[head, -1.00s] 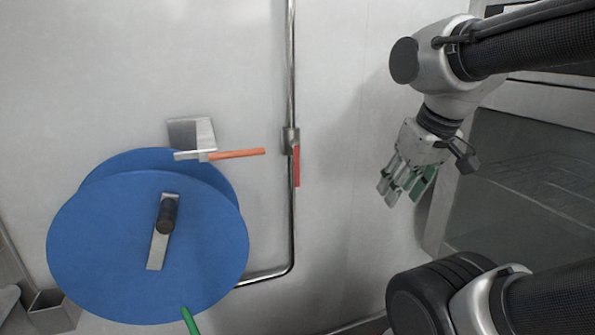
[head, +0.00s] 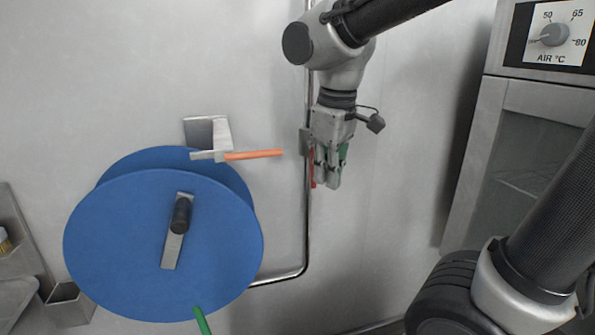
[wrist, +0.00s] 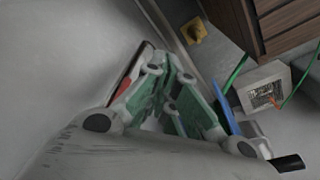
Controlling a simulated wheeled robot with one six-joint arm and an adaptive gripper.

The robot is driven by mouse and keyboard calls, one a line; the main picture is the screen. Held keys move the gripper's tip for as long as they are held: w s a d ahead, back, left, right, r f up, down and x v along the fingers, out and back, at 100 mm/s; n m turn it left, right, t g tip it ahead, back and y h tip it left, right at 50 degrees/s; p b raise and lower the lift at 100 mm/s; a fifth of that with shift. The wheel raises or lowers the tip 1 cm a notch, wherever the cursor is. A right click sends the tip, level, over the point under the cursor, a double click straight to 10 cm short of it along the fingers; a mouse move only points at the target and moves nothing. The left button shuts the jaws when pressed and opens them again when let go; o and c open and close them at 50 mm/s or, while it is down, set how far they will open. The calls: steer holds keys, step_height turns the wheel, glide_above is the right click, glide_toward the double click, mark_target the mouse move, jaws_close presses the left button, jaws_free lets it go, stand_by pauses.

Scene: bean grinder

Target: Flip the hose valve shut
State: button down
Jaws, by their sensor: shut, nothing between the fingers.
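The hose valve (head: 304,141) sits on a vertical steel pipe on the wall, right of the blue hose reel in the head view. Its red lever (head: 312,171) hangs down along the pipe, partly hidden behind my gripper. My gripper (head: 328,186) is shut and empty, pointing down, just right of the lever. In the wrist view, the red lever (wrist: 124,87) shows close along the left side of my gripper (wrist: 158,55). I cannot tell whether they touch.
The blue hose reel (head: 120,240) with a green hose (head: 202,320) stands at left. An orange bar (head: 254,155) on a grey bracket (head: 207,131) sticks out toward the valve. A cabinet with a temperature dial (head: 554,35) is at right. The wall between gripper and cabinet is clear.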

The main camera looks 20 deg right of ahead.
steer(key=w+a+r+n+h, duration=0.1)
steer(key=w+a+r+n, duration=0.1)
steer(key=a+n, duration=0.3)
steer(key=w+a+r+n+h, duration=0.1)
steer(key=w+a+n, duration=0.2)
steer(key=a, duration=0.4)
steer(key=r+n, duration=0.1)
steer(key=r+n+h, duration=0.1)
steer(key=r+n, duration=0.1)
steer(key=d+r+n, duration=0.1)
steer(key=shift+w+r+n+g, duration=0.25)
steer(key=shift+r+n+g, duration=0.15)
steer(key=shift+f, duration=0.1)
steer(key=w+d+f, duration=0.1)
steer(key=d+f, duration=0.5)
steer(key=f, duration=0.3)
steer(key=shift+w+d+f, duration=0.15)
steer(key=shift+d, duration=0.15)
